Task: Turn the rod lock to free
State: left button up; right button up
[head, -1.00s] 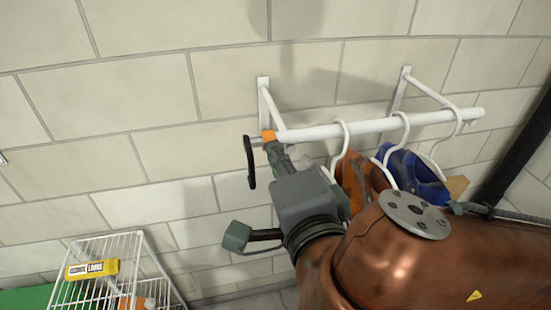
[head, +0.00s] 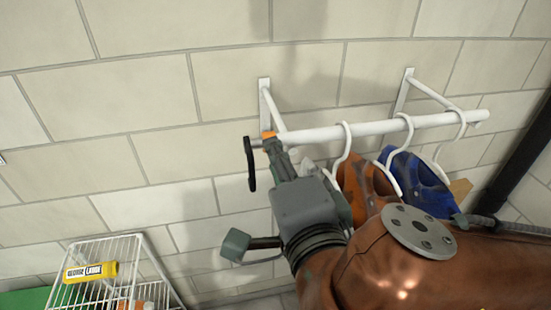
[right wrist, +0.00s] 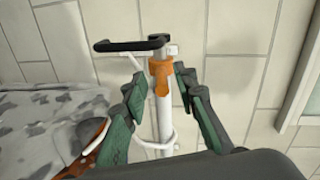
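A white hanging rod (head: 385,126) is held by wall brackets. At its left end is a black lever handle (head: 249,164), which hangs down in the head view and points left in the right wrist view (right wrist: 128,45). An orange collar (right wrist: 160,74) sits around the rod beside the lever; it shows as a small orange patch in the head view (head: 268,135). My right gripper (head: 274,147) is at this end of the rod. In the right wrist view its green-grey fingers (right wrist: 167,92) are spread on both sides of the rod, apart from the collar. My left gripper is out of view.
White hangers (head: 341,150) carry an orange garment (head: 365,185) and a blue garment (head: 415,180), close to my right arm. A white wire basket (head: 110,250) with a yellow label (head: 91,272) stands lower left. The tiled wall is close behind the rod.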

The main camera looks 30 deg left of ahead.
jog(key=v, duration=1.2)
dwell(0.5)
